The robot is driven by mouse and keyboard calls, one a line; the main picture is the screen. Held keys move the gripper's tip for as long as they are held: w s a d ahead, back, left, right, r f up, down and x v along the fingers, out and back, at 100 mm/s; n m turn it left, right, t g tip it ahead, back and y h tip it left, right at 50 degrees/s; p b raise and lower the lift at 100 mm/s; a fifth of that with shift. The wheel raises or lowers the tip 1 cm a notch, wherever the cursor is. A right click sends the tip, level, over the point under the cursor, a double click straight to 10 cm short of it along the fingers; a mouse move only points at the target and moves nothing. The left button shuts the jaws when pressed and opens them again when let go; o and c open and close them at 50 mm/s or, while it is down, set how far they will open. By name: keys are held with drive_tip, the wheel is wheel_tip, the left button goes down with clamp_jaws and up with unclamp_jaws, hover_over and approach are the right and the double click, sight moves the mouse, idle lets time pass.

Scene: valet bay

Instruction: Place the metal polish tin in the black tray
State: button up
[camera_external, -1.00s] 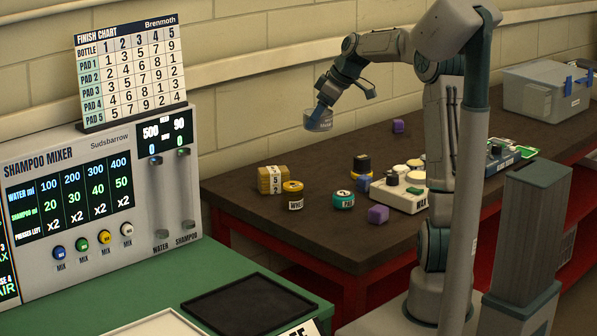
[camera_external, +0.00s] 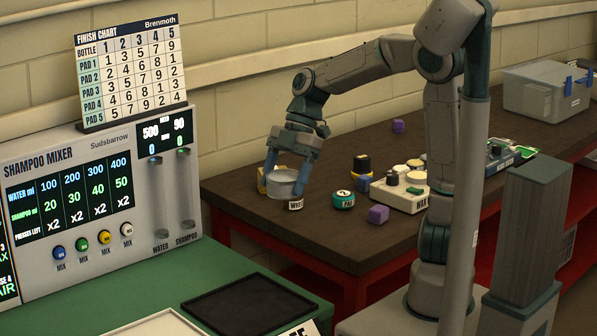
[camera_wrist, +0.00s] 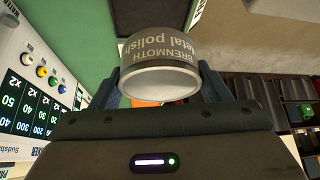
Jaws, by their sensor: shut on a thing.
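The metal polish tin (camera_external: 284,183) is a round grey tin, held between the fingers of my gripper (camera_external: 287,179) above the left end of the brown table. In the wrist view the tin (camera_wrist: 158,68) shows its label "Brenmoth metal polish" and sits between both fingers of my gripper (camera_wrist: 158,88). The black tray (camera_external: 250,304) lies flat and empty on the green counter, in front of and below the tin. A dark edge of the black tray (camera_wrist: 140,16) also shows at the top of the wrist view.
The shampoo mixer (camera_external: 90,200) stands upright at left on the green counter (camera_external: 165,275). Behind my gripper is a yellow block (camera_external: 262,180), partly hidden.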

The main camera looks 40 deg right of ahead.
wheel_tip(320, 180, down, 13)
drive_tip(key=b, duration=0.2)
hover_over(241, 317)
drive_tip(key=d, duration=0.2)
drive_tip(key=f, duration=0.7)
drive_tip(key=shift+w+f, duration=0.15)
drive_tip(key=shift+w, duration=0.1)
drive_tip(key=shift+f, duration=2.05)
drive_tip(key=shift+f, duration=0.15)
drive_tip(key=shift+f, duration=0.15)
drive_tip(key=o, duration=1.1)
drive_tip(key=shift+r, duration=0.2)
